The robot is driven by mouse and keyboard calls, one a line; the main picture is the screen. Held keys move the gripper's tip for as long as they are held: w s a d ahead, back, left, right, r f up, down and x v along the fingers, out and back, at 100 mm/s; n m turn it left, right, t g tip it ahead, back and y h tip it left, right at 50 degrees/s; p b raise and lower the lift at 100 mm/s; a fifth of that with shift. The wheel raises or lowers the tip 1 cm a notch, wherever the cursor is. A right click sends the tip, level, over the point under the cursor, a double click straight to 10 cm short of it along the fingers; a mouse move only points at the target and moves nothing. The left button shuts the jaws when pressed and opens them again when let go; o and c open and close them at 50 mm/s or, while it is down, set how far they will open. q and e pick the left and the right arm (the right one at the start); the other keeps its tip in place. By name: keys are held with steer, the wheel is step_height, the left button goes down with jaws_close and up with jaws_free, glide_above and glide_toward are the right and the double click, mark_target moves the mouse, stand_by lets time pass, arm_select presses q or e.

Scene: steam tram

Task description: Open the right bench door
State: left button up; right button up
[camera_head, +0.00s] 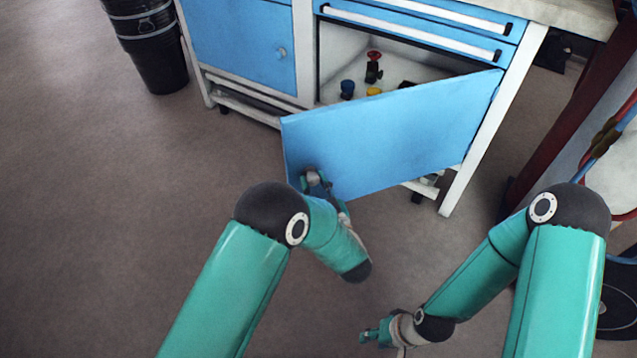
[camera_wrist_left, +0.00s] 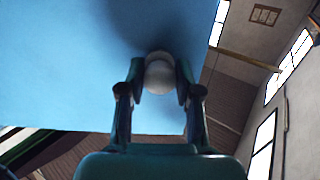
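The right bench door (camera_head: 395,138) is a blue panel swung partly open, hinged at its right side on the bench. My left gripper (camera_head: 314,179) is at the door's free left end, near its lower corner. In the left wrist view the two fingers (camera_wrist_left: 158,82) are on either side of a round pale knob (camera_wrist_left: 159,76) on the blue door (camera_wrist_left: 70,65), closed around it. My right gripper (camera_head: 372,334) is low at the bottom of the head view, away from the door; its fingers are too small to tell open from shut.
The open cabinet holds a red-topped item (camera_head: 373,68), a dark blue item (camera_head: 347,89) and a yellow item (camera_head: 374,91). The left bench door (camera_head: 240,42) is shut. A black bin (camera_head: 150,45) stands at the left. The floor (camera_head: 110,190) before the bench is clear.

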mark_target(307, 143)
arm_select(q)
steer(key=o, duration=0.5)
steer(key=shift+a, duration=0.2)
steer(key=shift+c, duration=0.2)
steer(key=shift+d, duration=0.1)
steer(key=shift+r, duration=0.1)
step_height(307, 143, up, 10)
steer(key=shift+f, duration=0.15)
